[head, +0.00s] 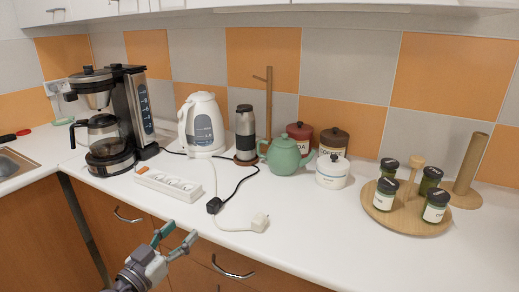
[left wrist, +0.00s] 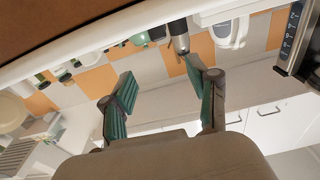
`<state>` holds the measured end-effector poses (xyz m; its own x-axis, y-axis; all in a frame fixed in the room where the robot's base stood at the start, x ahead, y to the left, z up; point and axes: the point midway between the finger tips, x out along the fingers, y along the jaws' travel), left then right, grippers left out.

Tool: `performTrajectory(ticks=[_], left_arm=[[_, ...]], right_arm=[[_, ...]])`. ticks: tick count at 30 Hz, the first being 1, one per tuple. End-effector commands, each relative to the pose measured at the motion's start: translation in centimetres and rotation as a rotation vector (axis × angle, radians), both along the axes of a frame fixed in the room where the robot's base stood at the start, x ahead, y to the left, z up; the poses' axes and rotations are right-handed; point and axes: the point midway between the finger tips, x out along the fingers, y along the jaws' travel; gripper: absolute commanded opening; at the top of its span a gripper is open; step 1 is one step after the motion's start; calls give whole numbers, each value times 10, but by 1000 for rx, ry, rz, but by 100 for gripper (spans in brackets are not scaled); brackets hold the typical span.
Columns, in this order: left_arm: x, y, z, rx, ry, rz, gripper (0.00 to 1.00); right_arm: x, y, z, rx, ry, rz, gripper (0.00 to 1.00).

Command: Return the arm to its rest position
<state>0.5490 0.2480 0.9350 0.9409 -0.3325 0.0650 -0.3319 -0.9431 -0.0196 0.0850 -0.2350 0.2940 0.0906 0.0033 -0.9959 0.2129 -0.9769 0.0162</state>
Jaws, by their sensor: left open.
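My left gripper (head: 178,236) is in front of the counter's front edge in the head view, low and left of centre, by the brown drawer fronts. Its two green-padded fingers are spread apart, with nothing between them. In the left wrist view the same gripper (left wrist: 158,78) shows open and empty, and the scene there appears upside down. My right gripper is in neither view.
The white counter (head: 320,235) holds a coffee maker (head: 106,150), a power strip (head: 168,185), a white kettle (head: 202,125), a green teapot (head: 284,155) and a round wooden tray (head: 407,222) with jars. A drawer handle (head: 232,270) is near the gripper.

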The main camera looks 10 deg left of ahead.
Motion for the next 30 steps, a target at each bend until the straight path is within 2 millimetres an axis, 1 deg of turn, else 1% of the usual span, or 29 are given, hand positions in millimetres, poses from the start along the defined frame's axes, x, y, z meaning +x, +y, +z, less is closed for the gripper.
performTrajectory(ticks=[1, 3, 5, 6, 8, 9, 11, 12, 14, 15, 17, 18, 20, 21, 24, 27, 30], left_arm=[[-5, -2, 11, -7, -63, 12, 59], [-16, 1, 33, -27, -186, 64, 59], [-29, 10, 50, -57, -287, 150, 59], [-38, 21, 58, -80, -335, 230, 59], [-51, 41, 60, -114, -358, 370, 59], [-59, 55, 54, -132, -336, 469, 59], [-71, 74, 35, -147, -252, 610, 59], [-79, 84, 15, -146, -162, 690, 59], [-93, 91, -22, -128, 17, 783, 59], [-105, 91, -50, -101, 158, 819, 59], [-123, 82, -89, -50, 366, 823, 59], [-136, 73, -112, -13, 490, 804, 59], [-155, 60, -138, 40, 647, 758, 59], [-167, 50, -152, 72, 734, 718, 59], [-195, 26, -178, 144, 909, 611, 59], [-220, 5, -195, 207, 1043, 496, 59], [-246, -15, -208, 264, 1155, 374, 59]], right_arm=[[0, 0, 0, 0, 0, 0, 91], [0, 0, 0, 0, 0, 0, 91], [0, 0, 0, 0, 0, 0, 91], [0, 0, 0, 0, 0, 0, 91], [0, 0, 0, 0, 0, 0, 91], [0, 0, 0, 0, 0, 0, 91], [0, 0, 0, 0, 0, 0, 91], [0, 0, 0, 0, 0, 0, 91], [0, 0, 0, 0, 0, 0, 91], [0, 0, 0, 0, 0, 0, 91], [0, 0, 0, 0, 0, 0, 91], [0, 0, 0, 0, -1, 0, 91], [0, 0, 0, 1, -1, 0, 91], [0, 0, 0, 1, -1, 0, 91], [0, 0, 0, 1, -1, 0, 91], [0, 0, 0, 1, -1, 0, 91], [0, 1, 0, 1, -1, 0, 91]])
